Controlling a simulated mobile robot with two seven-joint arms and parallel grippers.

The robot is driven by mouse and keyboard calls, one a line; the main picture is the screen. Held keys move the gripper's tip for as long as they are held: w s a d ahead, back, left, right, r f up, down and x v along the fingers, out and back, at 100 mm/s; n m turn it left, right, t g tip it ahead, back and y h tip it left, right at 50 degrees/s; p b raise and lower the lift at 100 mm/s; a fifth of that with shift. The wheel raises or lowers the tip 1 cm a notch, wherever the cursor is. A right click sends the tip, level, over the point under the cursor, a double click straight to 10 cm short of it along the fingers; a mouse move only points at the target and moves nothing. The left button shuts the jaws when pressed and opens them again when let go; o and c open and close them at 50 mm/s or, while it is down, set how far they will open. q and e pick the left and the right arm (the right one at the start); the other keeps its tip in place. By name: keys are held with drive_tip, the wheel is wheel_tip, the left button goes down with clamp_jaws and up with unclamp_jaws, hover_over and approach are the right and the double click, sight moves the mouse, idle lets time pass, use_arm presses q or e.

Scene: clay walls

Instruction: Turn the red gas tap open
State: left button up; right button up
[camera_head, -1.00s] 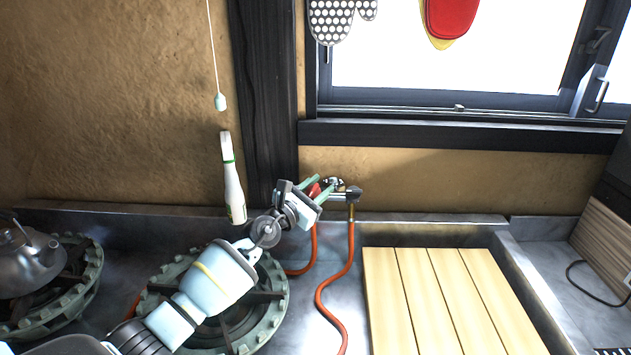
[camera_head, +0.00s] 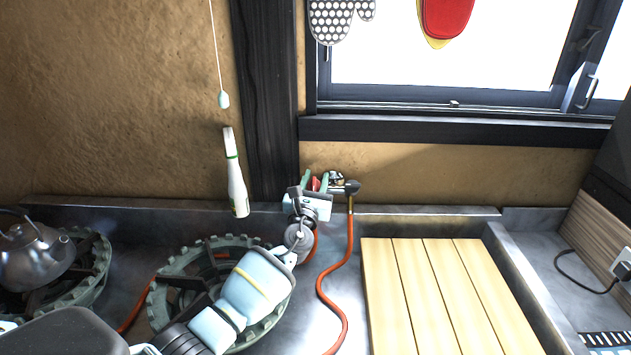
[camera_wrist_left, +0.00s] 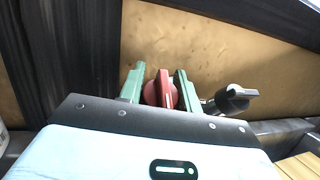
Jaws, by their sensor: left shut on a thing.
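The red gas tap (camera_head: 315,184) is on the pipe fitting low on the clay wall, beside the dark post. My left gripper (camera_head: 316,182) reaches it from the front, with one green finger on each side of the red handle. In the left wrist view the red tap handle (camera_wrist_left: 161,91) stands upright between the two green fingers (camera_wrist_left: 159,88), which are shut on it. The tap's body behind the handle is hidden by the gripper. A black tap knob (camera_head: 352,188) sits just right of it, over an orange hose. My right gripper is not in view.
Orange hoses (camera_head: 334,285) run down to the counter. A green-rimmed gas burner (camera_head: 170,290) lies under my left arm, and a kettle (camera_head: 34,258) stands on another at left. A white bottle (camera_head: 236,185) is left of the post. A slatted wooden board (camera_head: 430,290) covers the right.

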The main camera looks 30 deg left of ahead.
use_arm(q)
drive_tip(key=shift+r, duration=0.1)
drive_tip(key=o, duration=1)
drive_tip(key=shift+c, duration=0.2)
drive_tip(key=p+v, duration=0.1)
drive_tip(key=v, duration=0.6)
drive_tip(key=shift+s+d, duration=0.2)
drive_tip(key=shift+s, duration=0.15)
